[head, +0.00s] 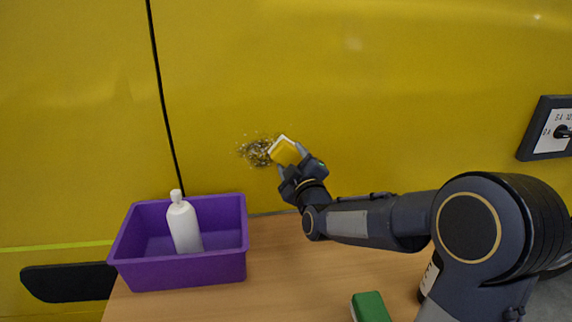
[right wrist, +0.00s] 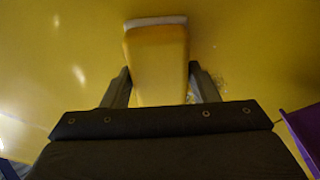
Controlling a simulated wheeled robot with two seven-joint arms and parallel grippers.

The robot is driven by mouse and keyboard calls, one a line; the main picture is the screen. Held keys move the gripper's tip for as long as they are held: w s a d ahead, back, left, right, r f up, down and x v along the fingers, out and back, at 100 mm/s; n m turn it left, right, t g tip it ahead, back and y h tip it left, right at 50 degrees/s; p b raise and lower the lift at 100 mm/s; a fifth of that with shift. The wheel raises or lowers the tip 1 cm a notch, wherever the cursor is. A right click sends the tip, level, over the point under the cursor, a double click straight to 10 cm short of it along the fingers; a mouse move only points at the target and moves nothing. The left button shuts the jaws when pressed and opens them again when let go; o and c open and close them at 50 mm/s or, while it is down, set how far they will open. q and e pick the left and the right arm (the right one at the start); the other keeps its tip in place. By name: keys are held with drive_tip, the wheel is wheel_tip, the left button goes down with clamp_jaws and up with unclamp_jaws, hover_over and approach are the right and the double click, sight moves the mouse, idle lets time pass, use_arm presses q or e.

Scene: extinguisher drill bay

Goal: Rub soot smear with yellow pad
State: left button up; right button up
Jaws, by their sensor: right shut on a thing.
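A dark, speckled soot smear (head: 257,152) is on the yellow panel in the head view. My right gripper (head: 289,164) is shut on a yellow pad (head: 285,151) with a white face. The pad is at the right edge of the smear, tilted, with its white side toward the panel; I cannot tell if it touches. In the right wrist view the pad (right wrist: 158,65) sits between the two fingers, its white edge at the far end. A little of the smear (right wrist: 191,97) shows beside the right finger. My left gripper is not in view.
A purple bin (head: 180,277) with a white bottle (head: 184,224) in it stands on the wooden table (head: 290,270), left of my arm. A green block (head: 370,307) lies at the front. A dark-framed switch plate (head: 548,128) is on the right.

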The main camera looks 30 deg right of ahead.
sight(279, 156)
drive_tip(key=shift+d+r+p, duration=0.2)
drive_tip(key=shift+r+p, duration=0.5)
drive_tip(key=shift+r, duration=0.2)
drive_tip(key=shift+w+a+f+p, duration=0.1)
drive_tip(key=shift+w+a+p, duration=0.1)
drive_tip(key=shift+a, duration=0.7)
drive_tip(key=shift+w+a+f+p, duration=0.1)
drive_tip(key=shift+w+a+p, duration=0.1)
drive_tip(key=shift+a, duration=0.7)
drive_tip(key=shift+w+a+r+p, duration=0.1)
drive_tip(key=shift+w+a+p, duration=0.15)
drive_tip(key=shift+a, duration=0.55)
drive_tip(key=shift+w+a+p, duration=0.15)
drive_tip(key=shift+w+a, duration=0.15)
drive_tip(key=shift+a, duration=0.5)
drive_tip(key=shift+a, duration=0.1)
